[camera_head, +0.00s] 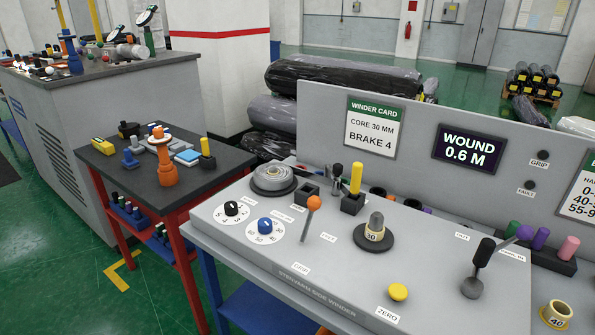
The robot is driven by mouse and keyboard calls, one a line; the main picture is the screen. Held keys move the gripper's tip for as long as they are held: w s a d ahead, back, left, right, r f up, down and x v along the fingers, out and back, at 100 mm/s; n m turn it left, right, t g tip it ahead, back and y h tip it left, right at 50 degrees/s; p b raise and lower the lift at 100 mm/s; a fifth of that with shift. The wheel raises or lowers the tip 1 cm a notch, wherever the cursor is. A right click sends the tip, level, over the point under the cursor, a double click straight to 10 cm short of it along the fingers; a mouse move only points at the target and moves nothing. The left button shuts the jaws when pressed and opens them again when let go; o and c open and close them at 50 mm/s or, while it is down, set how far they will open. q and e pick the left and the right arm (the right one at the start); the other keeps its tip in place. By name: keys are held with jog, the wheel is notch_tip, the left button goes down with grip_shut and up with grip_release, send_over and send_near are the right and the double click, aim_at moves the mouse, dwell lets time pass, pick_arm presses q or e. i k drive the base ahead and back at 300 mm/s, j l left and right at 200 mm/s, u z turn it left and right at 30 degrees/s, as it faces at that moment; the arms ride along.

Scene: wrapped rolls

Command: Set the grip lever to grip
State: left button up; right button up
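The grip lever (309,219) stands on the sloped grey top of the winder (350,267). It has a thin metal stem and an orange ball knob, and leans slightly back and to the right in the picture. A GRIP label (301,268) lies in front of its base; a second small label (328,238) lies to its right, too small to read surely. The round GRIP lamp (543,153) on the back panel looks dark. Neither of my grippers is in view.
Beside the lever are two numbered dials (265,227), a core marked 30 on a spindle (375,231), a yellow ZERO button (398,292) and a black-handled lever (480,263). The screen (469,149) reads WOUND 0.6 M. A dark side table (188,181) with tools stands at left.

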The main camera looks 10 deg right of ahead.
aim_at(314, 203)
jog(key=k+l, duration=0.1)
jog(key=l, duration=0.3)
jog(key=l+z, duration=0.1)
jog(key=l, duration=0.3)
jog(key=k+l+z, duration=0.25)
jog(key=l+z, duration=0.25)
jog(key=k+l+z, duration=0.25)
jog(key=l, duration=0.15)
jog(key=i, duration=0.05)
